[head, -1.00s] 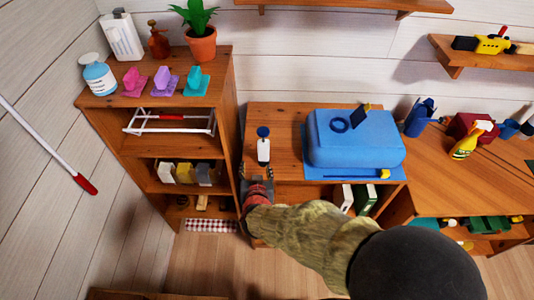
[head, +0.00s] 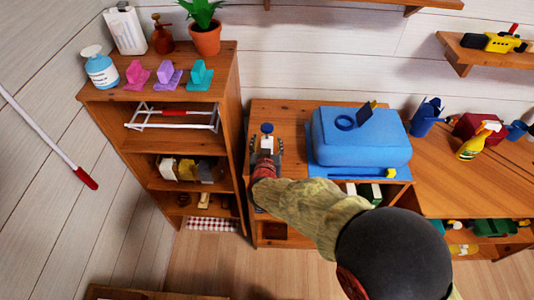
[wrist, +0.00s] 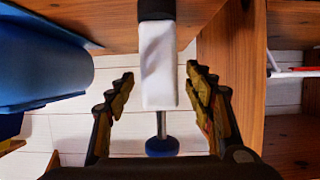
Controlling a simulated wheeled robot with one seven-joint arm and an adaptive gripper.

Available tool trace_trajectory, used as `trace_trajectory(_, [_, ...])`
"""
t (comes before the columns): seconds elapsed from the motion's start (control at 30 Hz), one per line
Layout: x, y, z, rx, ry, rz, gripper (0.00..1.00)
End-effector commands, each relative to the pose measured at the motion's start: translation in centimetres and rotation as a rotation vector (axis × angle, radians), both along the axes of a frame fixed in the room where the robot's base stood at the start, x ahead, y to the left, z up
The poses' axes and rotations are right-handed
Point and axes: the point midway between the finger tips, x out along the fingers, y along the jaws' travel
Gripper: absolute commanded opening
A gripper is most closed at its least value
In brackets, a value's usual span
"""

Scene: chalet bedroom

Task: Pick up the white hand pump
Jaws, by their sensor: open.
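The white hand pump (head: 267,143) stands upright on the wooden cabinet top in the head view. It has a white body, a thin metal rod and a round blue knob. In the wrist view, the pump (wrist: 158,70) shows inverted, with a black end at the top edge and the blue knob at the bottom. My gripper (head: 266,150) is open at the pump. Its two fingers stand on either side of the white body, and the wrist view shows a gap on both sides. My gripper partly hides the pump's lower part in the head view.
A blue case (head: 360,140) lies just right of the pump on the same cabinet top. A taller wooden shelf (head: 215,90) rises close on the left, carrying bottles, coloured blocks and a potted plant (head: 206,36). More cabinet top with tools lies further right.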

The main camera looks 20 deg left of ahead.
Motion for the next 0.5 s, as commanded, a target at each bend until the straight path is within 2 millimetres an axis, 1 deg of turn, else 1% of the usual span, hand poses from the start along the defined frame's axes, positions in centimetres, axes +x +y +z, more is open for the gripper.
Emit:
trace_trajectory(0.17, [0.0, 0.02, 0.06, 0.0, 0.0, 0.001, 0.53])
trace_trajectory(0.5, [-0.02, 0.02, 0.06, 0.0, 0.0, 0.001, 0.34])
